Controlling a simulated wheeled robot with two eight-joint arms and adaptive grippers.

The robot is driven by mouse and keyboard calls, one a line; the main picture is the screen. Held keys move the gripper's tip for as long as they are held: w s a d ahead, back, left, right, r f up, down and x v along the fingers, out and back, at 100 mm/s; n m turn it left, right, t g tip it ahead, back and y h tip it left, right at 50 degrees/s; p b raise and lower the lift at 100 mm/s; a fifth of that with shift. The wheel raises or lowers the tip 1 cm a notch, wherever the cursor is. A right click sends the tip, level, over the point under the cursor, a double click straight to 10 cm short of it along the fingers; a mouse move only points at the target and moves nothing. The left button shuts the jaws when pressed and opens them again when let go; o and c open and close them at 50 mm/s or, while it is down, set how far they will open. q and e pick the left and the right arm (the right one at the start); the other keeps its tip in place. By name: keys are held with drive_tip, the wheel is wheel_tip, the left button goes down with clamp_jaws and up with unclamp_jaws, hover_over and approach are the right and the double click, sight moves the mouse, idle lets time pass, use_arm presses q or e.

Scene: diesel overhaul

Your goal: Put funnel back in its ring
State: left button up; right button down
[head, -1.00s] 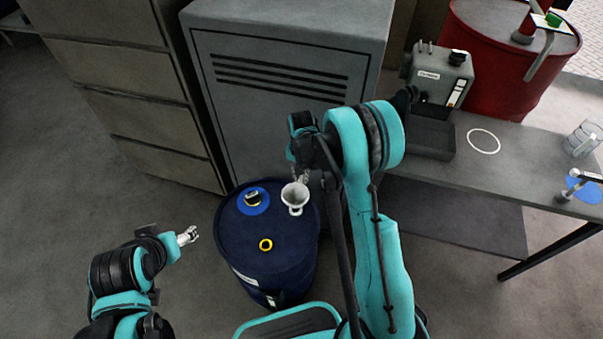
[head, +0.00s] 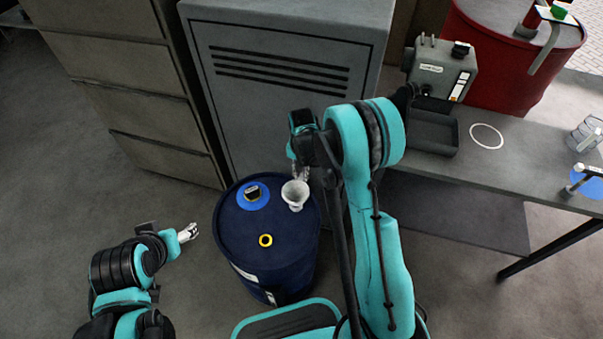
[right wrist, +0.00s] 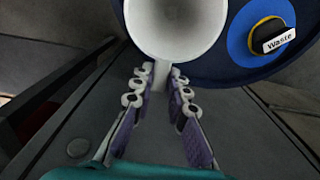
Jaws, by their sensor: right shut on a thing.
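The white funnel (head: 294,190) is over the right part of the blue drum's top in the head view. In the right wrist view its wide mouth (right wrist: 176,25) fills the top middle. My right gripper (right wrist: 161,88) is shut on a narrow tab on the funnel's side; the gripper also shows in the head view (head: 302,172), partly hidden by my arm. A white ring (head: 487,136) lies on the grey bench at the right, empty. My left gripper (head: 188,232) is low at the left, away from the funnel; its fingers are too small to read.
The blue drum (head: 235,235) has a yellow-rimmed opening (head: 265,240) and a cap marked Waste (right wrist: 279,39). A grey cabinet (head: 280,75) stands behind it. The bench (head: 520,165) holds a grey machine (head: 441,72) left of the ring. A red drum (head: 510,70) stands behind.

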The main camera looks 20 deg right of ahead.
drive_tip(key=shift+f, duration=0.15)
drive_tip(key=shift+f+b, duration=1)
drive_tip(key=shift+f, duration=0.05)
drive_tip(key=c, duration=1.4)
unclamp_jaws()
drive_tip(key=shift+r, duration=0.15)
wheel_tip(320, 180, up, 12)
drive_tip(key=shift+f, duration=0.1)
